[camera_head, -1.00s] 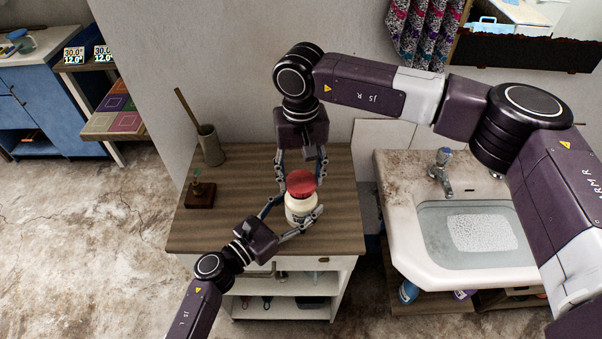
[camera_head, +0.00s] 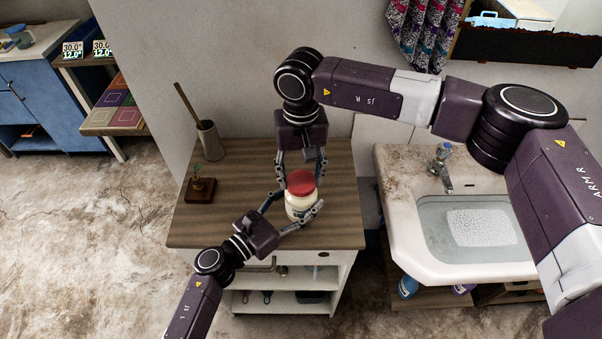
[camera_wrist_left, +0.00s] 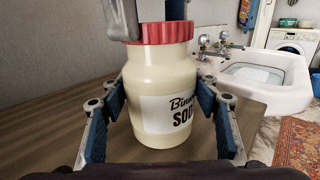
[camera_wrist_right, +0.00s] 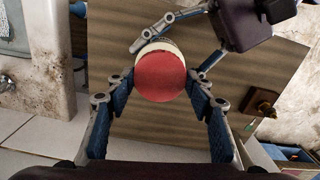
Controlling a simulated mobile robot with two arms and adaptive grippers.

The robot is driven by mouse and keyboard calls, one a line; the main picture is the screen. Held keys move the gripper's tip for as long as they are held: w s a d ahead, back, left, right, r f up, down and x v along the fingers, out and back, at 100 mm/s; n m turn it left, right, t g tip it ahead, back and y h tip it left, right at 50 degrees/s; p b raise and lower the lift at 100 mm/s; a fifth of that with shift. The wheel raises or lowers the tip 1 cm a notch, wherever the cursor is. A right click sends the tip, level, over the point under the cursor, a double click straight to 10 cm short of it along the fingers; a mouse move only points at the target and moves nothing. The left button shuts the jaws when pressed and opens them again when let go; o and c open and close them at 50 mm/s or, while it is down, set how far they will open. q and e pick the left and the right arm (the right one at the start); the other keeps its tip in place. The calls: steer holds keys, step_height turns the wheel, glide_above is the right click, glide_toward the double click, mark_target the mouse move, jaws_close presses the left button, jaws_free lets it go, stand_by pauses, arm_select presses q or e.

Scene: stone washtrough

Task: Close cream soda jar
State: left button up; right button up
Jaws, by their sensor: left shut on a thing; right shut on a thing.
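The cream soda jar (camera_head: 298,210) stands upright on the wooden tabletop; its printed label, partly readable as soda, faces the left wrist view (camera_wrist_left: 170,112). A red ribbed lid (camera_head: 301,182) sits on top of the jar, also seen from above in the right wrist view (camera_wrist_right: 160,77). My left gripper (camera_head: 296,208) is shut on the jar's body from the front left, one finger on each side. My right gripper (camera_head: 302,176) comes from behind and is shut on the lid. Its fingers hide part of the lid in the left wrist view.
The wooden tabletop (camera_head: 235,225) is bare around the jar. A small wooden stand (camera_head: 200,190) and a pot with a stick (camera_head: 208,140) are at its left. A stone sink (camera_head: 400,190) with a tap (camera_head: 443,165) is at the right.

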steer(key=shift+f, duration=0.4)
